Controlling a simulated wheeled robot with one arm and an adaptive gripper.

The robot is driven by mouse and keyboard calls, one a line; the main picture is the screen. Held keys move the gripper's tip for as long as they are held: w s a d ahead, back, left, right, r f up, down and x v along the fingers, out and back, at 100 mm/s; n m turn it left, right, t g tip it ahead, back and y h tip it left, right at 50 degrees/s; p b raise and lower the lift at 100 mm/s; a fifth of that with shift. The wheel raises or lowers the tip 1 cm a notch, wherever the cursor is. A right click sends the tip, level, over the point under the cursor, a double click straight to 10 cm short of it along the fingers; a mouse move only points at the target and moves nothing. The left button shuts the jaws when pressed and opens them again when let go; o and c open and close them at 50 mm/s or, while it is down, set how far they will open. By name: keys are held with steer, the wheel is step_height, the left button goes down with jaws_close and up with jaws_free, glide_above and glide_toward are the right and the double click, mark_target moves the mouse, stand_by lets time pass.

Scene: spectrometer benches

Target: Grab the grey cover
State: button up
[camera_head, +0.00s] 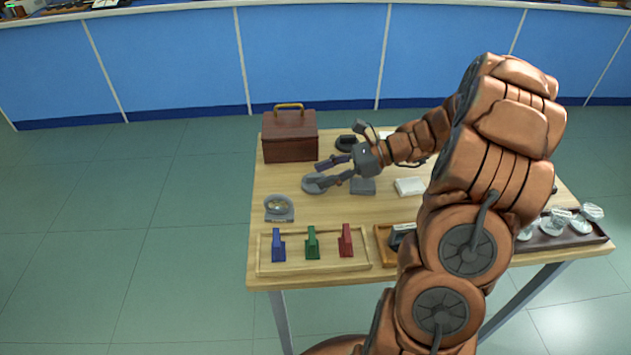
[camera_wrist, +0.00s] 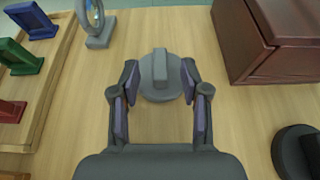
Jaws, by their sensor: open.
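The grey cover (camera_head: 314,184) is a round disc lying on the wooden table, left of the table's middle. In the wrist view the cover (camera_wrist: 160,90) has a raised bar-shaped grip across its top. My gripper (camera_head: 322,174) is open, low over the table, at the cover. In the wrist view the fingertips of my gripper (camera_wrist: 159,78) are on either side of the raised grip, with gaps visible between them and the grip. Whether the fingers touch the disc's rim I cannot tell.
A brown box (camera_head: 290,140) stands behind the cover. A ring on a grey base (camera_head: 278,213) is in front, left. A wooden tray (camera_head: 315,269) holds blue, green and red pieces. A black round piece (camera_wrist: 296,152) and a grey square block (camera_head: 363,187) are nearby.

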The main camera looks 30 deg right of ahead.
jaws_close()
stand_by(0.3)
steer(key=shift+r, duration=0.1)
